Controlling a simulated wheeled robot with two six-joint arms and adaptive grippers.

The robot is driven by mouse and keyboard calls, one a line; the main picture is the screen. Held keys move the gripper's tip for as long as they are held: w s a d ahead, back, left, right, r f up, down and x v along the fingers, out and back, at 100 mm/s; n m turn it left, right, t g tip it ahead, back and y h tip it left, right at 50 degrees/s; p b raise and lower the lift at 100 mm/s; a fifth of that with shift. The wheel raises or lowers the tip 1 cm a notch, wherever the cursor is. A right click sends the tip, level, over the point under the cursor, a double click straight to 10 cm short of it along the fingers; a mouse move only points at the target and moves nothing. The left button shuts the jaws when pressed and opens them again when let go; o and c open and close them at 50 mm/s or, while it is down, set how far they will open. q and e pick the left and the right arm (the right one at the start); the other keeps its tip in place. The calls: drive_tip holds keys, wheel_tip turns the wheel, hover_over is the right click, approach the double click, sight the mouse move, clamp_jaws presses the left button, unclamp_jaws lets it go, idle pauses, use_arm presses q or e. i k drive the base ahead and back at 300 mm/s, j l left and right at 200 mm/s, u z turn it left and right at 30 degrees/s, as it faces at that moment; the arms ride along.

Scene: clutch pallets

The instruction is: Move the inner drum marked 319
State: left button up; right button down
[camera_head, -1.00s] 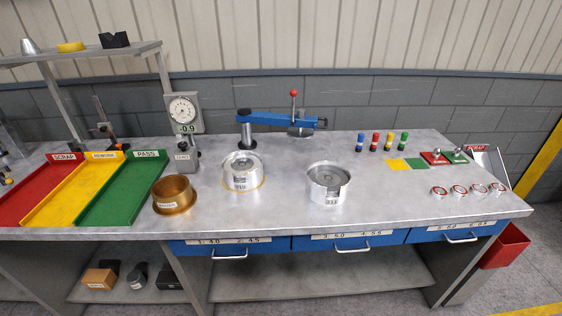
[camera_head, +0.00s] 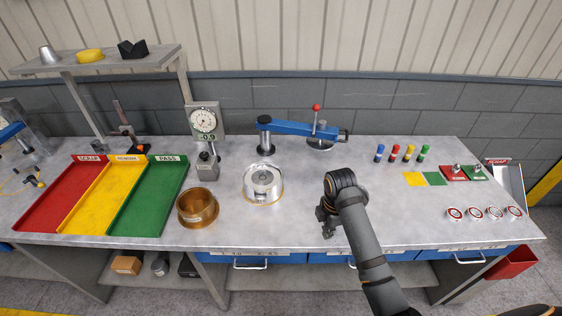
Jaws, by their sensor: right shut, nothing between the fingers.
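A silver drum (camera_head: 263,185) stands upright on the middle of the bench, with a thin yellowish ring around its foot. Its marking is too small to read. The second silver drum, with a notch in its front, does not show now; my right arm covers much of the spot where it stood. My right gripper (camera_head: 327,222) points down over the bench to the right of the visible drum, apart from it. It is shut and empty, and largely hidden by its own wrist. My left gripper is not in view.
A brass ring (camera_head: 197,208) stands left of the drum, below a dial gauge (camera_head: 204,122). Red, yellow and green trays (camera_head: 150,197) lie at the left. A blue clamp arm (camera_head: 300,130) stands behind. Small round parts (camera_head: 474,213) lie at the right.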

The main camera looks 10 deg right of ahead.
sight(262, 181)
drive_tip(key=i, duration=1.15)
